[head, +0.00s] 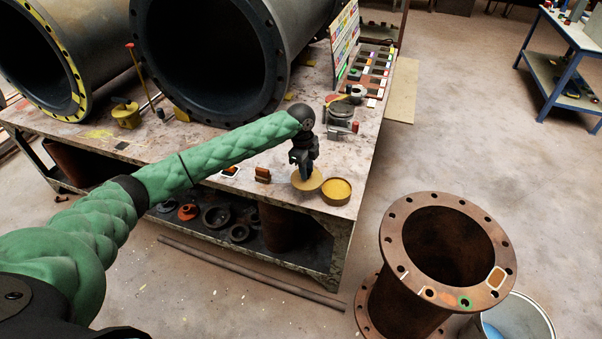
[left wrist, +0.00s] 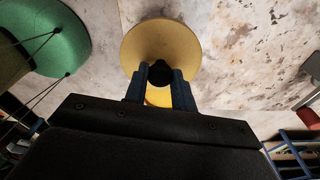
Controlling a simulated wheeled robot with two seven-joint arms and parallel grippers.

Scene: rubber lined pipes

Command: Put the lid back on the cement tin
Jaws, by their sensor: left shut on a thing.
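The lid (head: 309,182) is a flat tan-yellow disc at the front right of the workbench, under my left gripper (head: 305,172). In the left wrist view the lid (left wrist: 160,42) fills the top middle, and my left gripper (left wrist: 160,82) is shut on its dark knob (left wrist: 160,74). The cement tin (head: 336,199) stands open just right of the lid, near the bench's front corner, with yellow contents showing. A patch of bright yellow shows between the fingers in the left wrist view. I cannot tell whether the lid touches the bench. My right gripper is not in view.
Large dark flanged pipes (head: 206,62) lie across the back of the workbench (head: 130,150). A small brown block (head: 262,175) stands left of the lid, and a grey pot (head: 341,113) stands behind. A rusty flanged pipe (head: 385,268) stands on the floor at right.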

